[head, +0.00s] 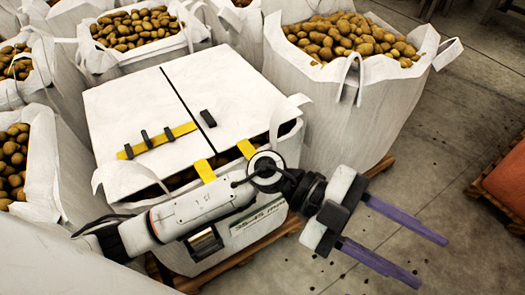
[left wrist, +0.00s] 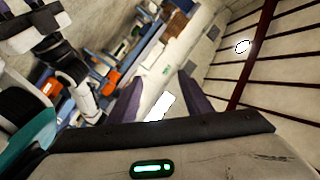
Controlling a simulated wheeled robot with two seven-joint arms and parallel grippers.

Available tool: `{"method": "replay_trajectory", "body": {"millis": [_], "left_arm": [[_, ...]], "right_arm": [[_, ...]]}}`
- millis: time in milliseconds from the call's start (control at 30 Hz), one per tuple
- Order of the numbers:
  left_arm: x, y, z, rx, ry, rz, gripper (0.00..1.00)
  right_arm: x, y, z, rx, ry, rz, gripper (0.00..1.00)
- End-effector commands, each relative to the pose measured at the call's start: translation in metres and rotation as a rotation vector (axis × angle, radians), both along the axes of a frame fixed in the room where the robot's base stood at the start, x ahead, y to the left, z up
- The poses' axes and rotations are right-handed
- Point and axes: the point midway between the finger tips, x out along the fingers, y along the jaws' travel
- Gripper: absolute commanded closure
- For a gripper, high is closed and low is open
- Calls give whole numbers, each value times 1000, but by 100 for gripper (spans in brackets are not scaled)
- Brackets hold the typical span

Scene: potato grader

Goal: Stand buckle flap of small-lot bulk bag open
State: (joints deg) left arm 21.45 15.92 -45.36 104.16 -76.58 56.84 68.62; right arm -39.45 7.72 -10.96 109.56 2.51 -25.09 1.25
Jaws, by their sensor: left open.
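The small-lot bulk bag (head: 290,160) stands in the middle of the head view, white, with a label reading about 35-45 mm on its front. Two white flaps lie flat over its top, split by a dark seam. The left flap (head: 130,110) carries a yellow strip (head: 160,140) with black buckle pieces. The right flap (head: 215,80) carries one black piece (head: 208,118). Potatoes show under the front edge. My left gripper (head: 433,263) is open and empty, right of the bag and apart from it; its purple fingers also show in the left wrist view (left wrist: 160,92). My right gripper is out of view.
Open bulk bags of potatoes stand behind (head: 140,28), at the left (head: 45,170) and at the back right (head: 350,100). My left arm crosses the bag's front. A reddish bin (head: 508,185) is at the right edge. Floor between is clear apart from small scraps.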

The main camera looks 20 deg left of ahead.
Motion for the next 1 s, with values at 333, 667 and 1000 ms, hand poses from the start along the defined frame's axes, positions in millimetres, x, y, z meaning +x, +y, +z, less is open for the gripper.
{"method": "replay_trajectory", "body": {"millis": [333, 667, 1000], "left_arm": [[104, 171, -103, 1364, -324, 37, 55], [175, 273, -54, 1812, -367, 452, 55], [187, 291, -105, 1815, -361, 453, 55]], "right_arm": [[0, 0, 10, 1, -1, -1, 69], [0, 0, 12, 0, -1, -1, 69], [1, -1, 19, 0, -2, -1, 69]]}}
